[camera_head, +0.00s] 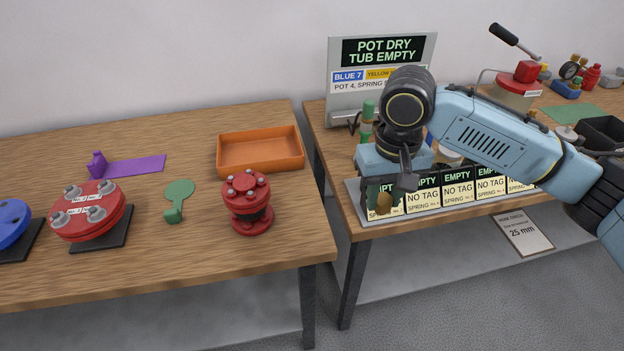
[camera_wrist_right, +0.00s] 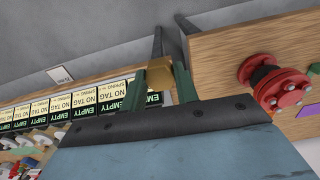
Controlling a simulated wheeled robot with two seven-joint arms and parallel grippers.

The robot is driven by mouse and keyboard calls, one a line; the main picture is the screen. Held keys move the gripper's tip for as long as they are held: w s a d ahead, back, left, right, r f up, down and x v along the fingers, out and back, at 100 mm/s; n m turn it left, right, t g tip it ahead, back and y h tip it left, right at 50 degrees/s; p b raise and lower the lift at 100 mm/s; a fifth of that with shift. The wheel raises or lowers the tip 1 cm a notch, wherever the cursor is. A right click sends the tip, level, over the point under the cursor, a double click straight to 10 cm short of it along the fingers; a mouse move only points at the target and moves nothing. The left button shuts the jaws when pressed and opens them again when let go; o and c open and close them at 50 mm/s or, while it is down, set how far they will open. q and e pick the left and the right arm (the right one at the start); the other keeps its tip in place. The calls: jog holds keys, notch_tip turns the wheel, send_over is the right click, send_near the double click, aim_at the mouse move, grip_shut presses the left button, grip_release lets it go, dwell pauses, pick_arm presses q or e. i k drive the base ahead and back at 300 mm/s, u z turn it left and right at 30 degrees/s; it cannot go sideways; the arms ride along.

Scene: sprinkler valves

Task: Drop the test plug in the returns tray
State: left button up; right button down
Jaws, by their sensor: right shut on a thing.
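My right gripper (camera_head: 381,196) is over the front left corner of the right-hand table, in front of a row of tag cards. It is shut on a small brass-coloured piece, which looks like the test plug (camera_head: 384,204). In the right wrist view the brass piece (camera_wrist_right: 158,78) sits between the two green fingers. An open orange tray (camera_head: 262,166) stands at the back right of the left-hand table, apart from the gripper and to its left. The tray looks empty and carries no readable label. My left gripper is out of view.
A red flanged valve (camera_head: 250,203) stands in front of the tray. A green paddle (camera_head: 178,197), a purple piece (camera_head: 130,166) and a red disc (camera_head: 88,211) lie farther left. A gap separates the tables. A sign (camera_head: 345,103) stands behind my right gripper.

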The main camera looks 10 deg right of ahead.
aim_at(270, 155)
jog(key=z, duration=0.25)
jog(key=k, duration=0.45)
jog(key=u, duration=0.7)
jog(key=i, duration=1.25)
jog(key=u, duration=0.1)
